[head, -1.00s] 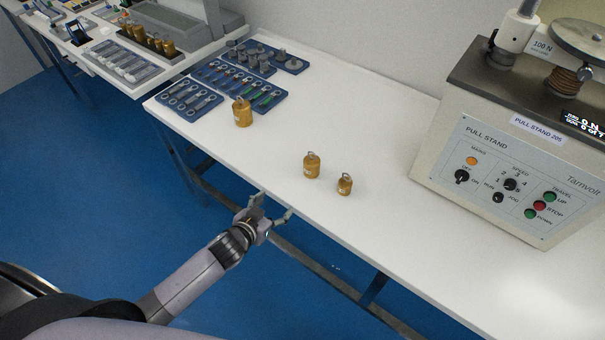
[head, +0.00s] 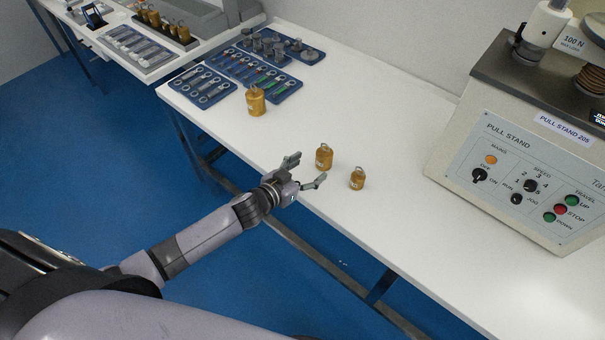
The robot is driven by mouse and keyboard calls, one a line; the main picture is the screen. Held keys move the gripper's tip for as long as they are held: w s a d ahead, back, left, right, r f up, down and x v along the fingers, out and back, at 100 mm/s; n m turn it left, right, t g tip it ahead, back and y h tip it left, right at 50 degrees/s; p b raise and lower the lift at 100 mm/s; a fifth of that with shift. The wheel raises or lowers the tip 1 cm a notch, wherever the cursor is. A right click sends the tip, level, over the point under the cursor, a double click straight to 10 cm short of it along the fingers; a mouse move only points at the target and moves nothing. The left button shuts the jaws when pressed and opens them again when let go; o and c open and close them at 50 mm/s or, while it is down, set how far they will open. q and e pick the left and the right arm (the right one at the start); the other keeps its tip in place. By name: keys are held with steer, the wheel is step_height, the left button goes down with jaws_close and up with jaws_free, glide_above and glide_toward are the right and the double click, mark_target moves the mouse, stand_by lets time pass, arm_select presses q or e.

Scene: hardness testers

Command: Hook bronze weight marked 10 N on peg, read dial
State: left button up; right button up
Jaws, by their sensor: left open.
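Three bronze weights with top hooks stand upright on the white table. The largest weight (head: 256,101) is farther left, the middle-sized weight (head: 324,157) is near my gripper, and the smallest weight (head: 357,179) is just right of it. Their markings are too small to read. My left gripper (head: 306,172) is open and empty over the table's front edge, its fingers pointing toward the middle-sized weight, apart from it. The pull stand (head: 510,170) is at the right, its dial and peg not clearly visible. My right gripper is not in view.
Blue trays (head: 202,86) of grips and fixtures lie at the table's back left. A second bench (head: 150,66) with more bronze weights (head: 180,33) stands farther left. The white table (head: 420,225) is clear between the small weights and the pull stand.

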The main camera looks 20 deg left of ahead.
mark_target(319, 162)
arm_select(q)
steer(key=shift+b+x, duration=0.6)
steer(key=shift+x, duration=0.7)
steer(key=shift+b+x, duration=1)
steer(key=shift+x, duration=1.55)
steer(key=shift+c, duration=0.3)
steer(key=c, duration=0.5)
jaws_close()
